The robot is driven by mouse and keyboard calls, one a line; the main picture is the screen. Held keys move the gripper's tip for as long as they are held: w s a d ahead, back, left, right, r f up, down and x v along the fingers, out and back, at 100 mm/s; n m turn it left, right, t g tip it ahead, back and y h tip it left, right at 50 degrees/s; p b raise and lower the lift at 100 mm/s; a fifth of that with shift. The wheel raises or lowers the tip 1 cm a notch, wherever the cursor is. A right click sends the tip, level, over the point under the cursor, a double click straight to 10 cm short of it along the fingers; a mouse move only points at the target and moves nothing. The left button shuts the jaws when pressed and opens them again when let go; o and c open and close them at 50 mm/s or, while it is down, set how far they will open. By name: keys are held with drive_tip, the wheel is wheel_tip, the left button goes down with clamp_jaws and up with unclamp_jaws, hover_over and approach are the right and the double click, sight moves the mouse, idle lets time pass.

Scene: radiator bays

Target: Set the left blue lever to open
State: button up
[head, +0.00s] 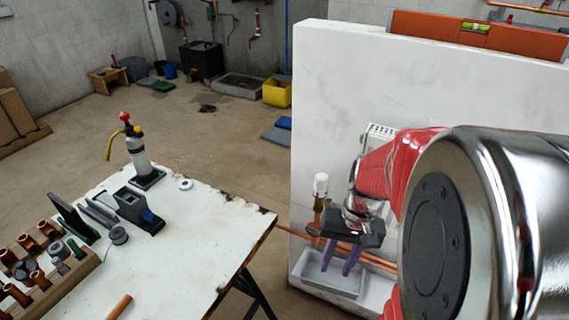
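My gripper (340,258) has two purple fingers and hangs from a dark mount in front of the white wall panel (385,75). The fingers point down and stand apart with nothing visible between them. They are over a grey tray (335,283) at the foot of the panel, near copper pipes (380,264). A white-topped valve (321,185) on a brass body stands just left of the gripper. No blue lever can be made out. My arm covers much of the radiator (380,131) and the panel's right side.
A white worktable (190,240) at left holds a red-topped spray bottle (138,152), copper fittings (37,244) and a torch-like tool. An orange spirit level (430,25) lies on the panel's top edge.

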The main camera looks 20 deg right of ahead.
drive_tip(key=s+d+f+m+t+y, duration=0.1)
drive_tip(key=d+f+m+t+y, duration=0.3)
drive_tip(key=f, duration=0.5)
drive_tip(key=d+f+m+t+y, duration=0.2)
drive_tip(key=d+f+t+y, duration=0.3)
drive_tip(key=f, duration=0.5)
drive_tip(key=w+d+n+t+h, duration=0.1)
drive_tip(key=d+n+t+h, duration=0.1)
drive_tip(key=d+t, duration=0.3)
drive_tip(key=w+d+f+n+t+h, duration=0.1)
drive_tip(key=w+d+n+t+h, duration=0.1)
drive_tip(key=d+t, duration=0.3)
drive_tip(key=d, duration=0.3)
drive_tip(key=shift+d+n, duration=0.15)
drive_tip(key=shift+n, duration=0.25)
drive_tip(key=shift+w, duration=0.15)
drive_tip(key=x, duration=1.3)
drive_tip(key=shift+w+r, duration=0.2)
drive_tip(key=shift+w, duration=0.05)
drive_tip(key=shift+c, duration=0.3)
clamp_jaws()
